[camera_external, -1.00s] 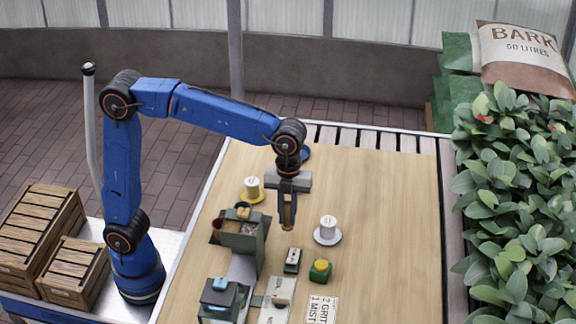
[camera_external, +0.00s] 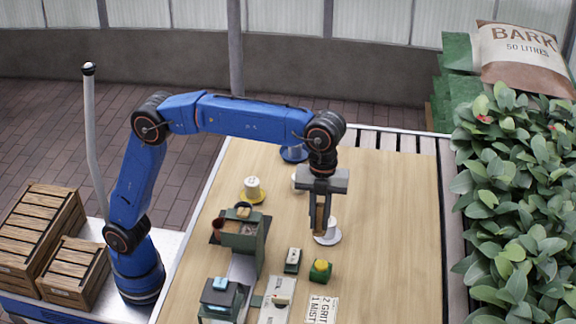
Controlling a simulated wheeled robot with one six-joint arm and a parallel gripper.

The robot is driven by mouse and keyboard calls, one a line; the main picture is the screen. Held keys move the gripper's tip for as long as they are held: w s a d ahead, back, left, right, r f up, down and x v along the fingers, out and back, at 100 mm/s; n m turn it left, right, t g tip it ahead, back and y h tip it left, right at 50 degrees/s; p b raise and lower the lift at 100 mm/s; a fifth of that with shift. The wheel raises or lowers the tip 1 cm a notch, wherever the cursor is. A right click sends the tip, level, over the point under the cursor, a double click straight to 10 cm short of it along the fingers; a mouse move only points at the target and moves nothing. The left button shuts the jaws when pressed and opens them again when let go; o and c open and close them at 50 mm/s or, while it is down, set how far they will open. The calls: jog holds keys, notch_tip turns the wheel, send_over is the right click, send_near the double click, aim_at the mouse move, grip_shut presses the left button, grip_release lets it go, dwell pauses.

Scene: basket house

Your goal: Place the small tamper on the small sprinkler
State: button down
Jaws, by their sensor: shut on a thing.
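My gripper (camera_external: 319,228) points down above the wooden table, shut on a slim brown piece, seemingly the small tamper (camera_external: 320,217). Its shape is mostly hidden between the fingers. The fingers overlap a white cup on a white saucer (camera_external: 329,239) in this view; I cannot tell whether they touch it. I cannot tell for sure which thing is the small sprinkler. A green machine (camera_external: 240,230) with a reddish-brown cup (camera_external: 217,226) stands to the left of my gripper.
A white cup on a yellow saucer (camera_external: 254,195) and a blue saucer (camera_external: 293,155) stand farther back. Nearer are a small green-and-white box (camera_external: 292,261), a yellow-topped green block (camera_external: 320,271), a blue-topped box (camera_external: 220,293) and a printed card (camera_external: 321,309). The table's right side is clear.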

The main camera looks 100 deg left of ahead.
jog(key=w+d, duration=0.1)
jog(key=d, duration=0.1)
send_over(321, 267)
jog(key=shift+a+f, duration=0.2)
jog(key=shift+f, duration=2.15)
jog(key=shift+a+f, duration=0.15)
jog(key=shift+f, duration=2.15)
jog(key=shift+f, duration=0.1)
jog(key=c, duration=1.6)
grip_release()
jog(key=shift+c, duration=0.2)
notch_tip(321, 267, up, 12)
jog(key=a, duration=0.1)
jog(key=shift+a, duration=0.25)
